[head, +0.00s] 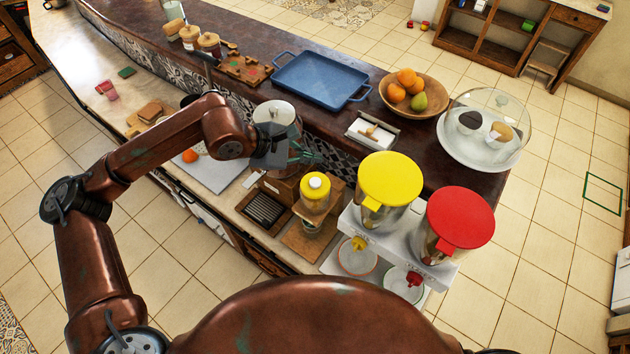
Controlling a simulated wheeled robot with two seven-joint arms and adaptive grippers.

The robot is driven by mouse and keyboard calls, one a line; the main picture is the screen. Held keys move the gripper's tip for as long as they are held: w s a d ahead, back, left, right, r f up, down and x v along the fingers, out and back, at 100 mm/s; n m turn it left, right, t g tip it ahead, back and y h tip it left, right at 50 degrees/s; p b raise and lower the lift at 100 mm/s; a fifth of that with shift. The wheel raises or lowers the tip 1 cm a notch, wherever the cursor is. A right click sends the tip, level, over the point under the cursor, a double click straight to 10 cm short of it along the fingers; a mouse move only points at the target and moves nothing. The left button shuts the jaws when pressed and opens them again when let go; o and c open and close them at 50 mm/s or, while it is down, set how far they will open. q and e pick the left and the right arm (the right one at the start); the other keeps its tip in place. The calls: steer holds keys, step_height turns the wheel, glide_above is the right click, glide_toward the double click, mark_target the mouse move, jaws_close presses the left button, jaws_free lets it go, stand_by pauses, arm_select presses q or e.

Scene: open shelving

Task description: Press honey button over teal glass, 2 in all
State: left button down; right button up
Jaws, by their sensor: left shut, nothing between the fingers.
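A small dispenser with a yellow top (313,196) stands on the counter in the middle of the head view. A pale round button (316,182) sits on its top. A small glass (311,226) stands under it on a wooden base, mostly hidden by the dispenser; its teal colour is hard to make out. My left gripper (312,157) has its dark teal fingers shut and empty. It is just behind the dispenser in the picture, apart from the button. My right gripper is not in view.
Two larger dispensers with yellow (390,178) and red (460,217) lids stand close on the right. A metal canister (275,113) is beside my left gripper. The raised ledge holds a blue tray (312,79), a fruit bowl (433,104) and a glass dome (492,112).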

mark_target(313, 183)
arm_select(q)
steer(key=shift+w+d+f, duration=0.1)
steer(key=shift+w+f, duration=0.15)
steer(key=shift+f, duration=0.35)
steer(key=shift+w+f, duration=0.25)
steer(key=shift+f, duration=0.35)
steer(key=shift+s+f, duration=0.6)
steer(key=shift+f, duration=0.35)
steer(key=f+b, duration=0.3)
steer(key=shift+w+f, duration=0.3)
steer(key=shift+w, duration=0.05)
steer(key=shift+f, duration=0.15)
steer(key=shift+s, duration=0.2)
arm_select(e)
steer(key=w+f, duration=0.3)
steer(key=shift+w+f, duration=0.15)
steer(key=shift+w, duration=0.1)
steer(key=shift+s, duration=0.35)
